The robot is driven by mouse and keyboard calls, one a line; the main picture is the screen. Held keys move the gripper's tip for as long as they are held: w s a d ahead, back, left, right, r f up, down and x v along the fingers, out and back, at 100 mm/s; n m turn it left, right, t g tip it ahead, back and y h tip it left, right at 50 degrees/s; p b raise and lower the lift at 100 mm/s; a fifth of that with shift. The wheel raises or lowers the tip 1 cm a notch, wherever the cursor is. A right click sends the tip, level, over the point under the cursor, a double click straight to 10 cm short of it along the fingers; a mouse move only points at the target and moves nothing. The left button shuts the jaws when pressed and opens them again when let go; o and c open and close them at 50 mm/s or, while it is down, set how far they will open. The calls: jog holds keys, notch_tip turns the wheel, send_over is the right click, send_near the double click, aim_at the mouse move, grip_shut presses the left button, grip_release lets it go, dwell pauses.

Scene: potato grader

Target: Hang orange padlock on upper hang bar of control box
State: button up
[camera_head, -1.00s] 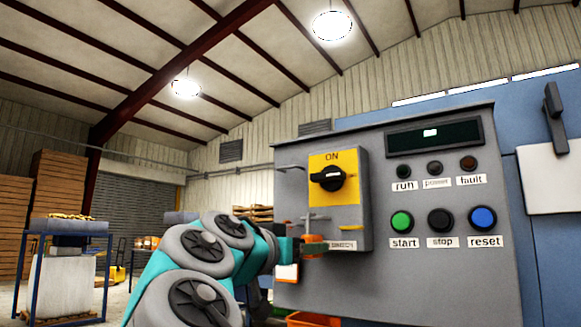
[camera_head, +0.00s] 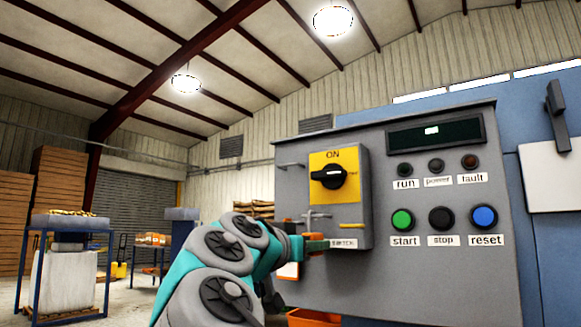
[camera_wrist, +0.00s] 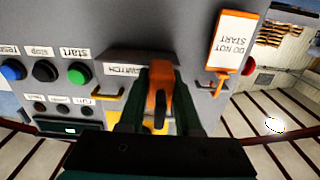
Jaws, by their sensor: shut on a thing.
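The orange padlock (camera_wrist: 158,80) is between the fingers of my gripper (camera_wrist: 160,110) in the wrist view, its body seen from behind. In the head view my gripper (camera_head: 316,244) is shut on it at the lower left of the switch housing, just left of the SWITCH label. The grey control box (camera_head: 430,280) fills the right half. A grey bar (camera_head: 290,164) sticks out at its upper left. Another grey bar (camera_head: 317,214) shows just above my gripper, and a yellow bar (camera_head: 351,226) is at the housing's lower right. I cannot tell whether the padlock touches a bar.
A black rotary switch (camera_head: 332,177) on a yellow plate is above my gripper. A DO NOT START tag (camera_wrist: 232,42) hangs close beside the padlock. Start, stop and reset buttons (camera_head: 441,218) are to the right. An orange bin (camera_head: 313,318) shows below.

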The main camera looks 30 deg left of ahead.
grip_shut()
jog(key=shift+r, duration=0.1)
jog(key=shift+r+p, duration=1.05)
jog(key=shift+s, duration=0.1)
jog(key=s+b, duration=0.1)
jog(key=s, duration=0.7)
jog(key=shift+s+a+b, duration=0.3)
jog(key=shift+s+a, duration=0.05)
jog(key=shift+s, duration=0.05)
jog(key=shift+f, duration=0.1)
